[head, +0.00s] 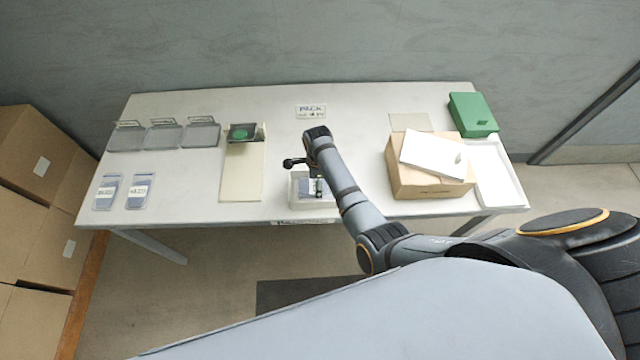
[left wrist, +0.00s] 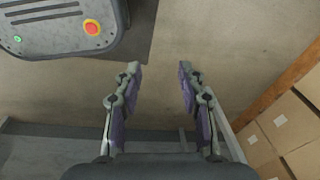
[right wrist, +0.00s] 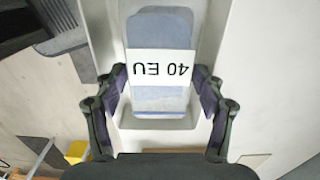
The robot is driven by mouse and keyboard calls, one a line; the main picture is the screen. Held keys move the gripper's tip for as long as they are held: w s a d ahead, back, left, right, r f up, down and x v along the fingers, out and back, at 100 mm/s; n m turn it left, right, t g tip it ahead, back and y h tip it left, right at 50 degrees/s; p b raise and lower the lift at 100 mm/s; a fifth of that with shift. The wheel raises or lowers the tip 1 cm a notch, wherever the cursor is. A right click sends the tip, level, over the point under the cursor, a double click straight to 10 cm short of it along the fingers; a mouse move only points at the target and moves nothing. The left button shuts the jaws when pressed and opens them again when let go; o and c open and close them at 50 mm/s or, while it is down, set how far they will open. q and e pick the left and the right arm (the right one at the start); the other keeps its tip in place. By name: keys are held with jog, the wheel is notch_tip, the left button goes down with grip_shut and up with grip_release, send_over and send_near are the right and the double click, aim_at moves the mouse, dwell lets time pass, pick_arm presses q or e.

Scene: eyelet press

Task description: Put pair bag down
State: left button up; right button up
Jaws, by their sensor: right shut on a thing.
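The pair bag (right wrist: 160,28) is a clear bag with blue-grey contents and a white label reading "40 EU", upside down in the right wrist view. My right gripper (right wrist: 163,88) is shut on it, one finger at each side. The bag is over or inside a small white bin (right wrist: 155,137); I cannot tell whether it touches the bottom. In the head view the bin (head: 300,203) stands at the table's front edge, and my right arm hides much of bag and gripper. My left gripper (left wrist: 159,72) is open and empty above the floor, away from the table.
Two labelled bags (head: 107,192) lie at the table's front left, below several grey trays (head: 164,138). A press with a green top (head: 243,132) and a pale board (head: 241,178) stand left of the bin. A cardboard box (head: 410,183) and green box (head: 473,114) are right.

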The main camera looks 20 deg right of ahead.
jog(key=shift+r, duration=0.2)
jog(key=shift+s+a+r, duration=0.1)
jog(key=shift+s, duration=0.05)
jog(key=shift+a+f, duration=0.2)
jog(key=shift+f, duration=0.35)
jog(key=shift+d+f, duration=0.1)
jog(key=o, duration=0.8)
jog(key=shift+c, duration=0.2)
jog(key=shift+o, duration=1)
jog(key=shift+r, duration=0.6)
pick_arm(q)
notch_tip(320, 180, up, 10)
jog(key=s+p, duration=0.1)
jog(key=p, duration=0.9)
jog(key=shift+s+d, duration=0.15)
pick_arm(e)
notch_tip(320, 180, up, 12)
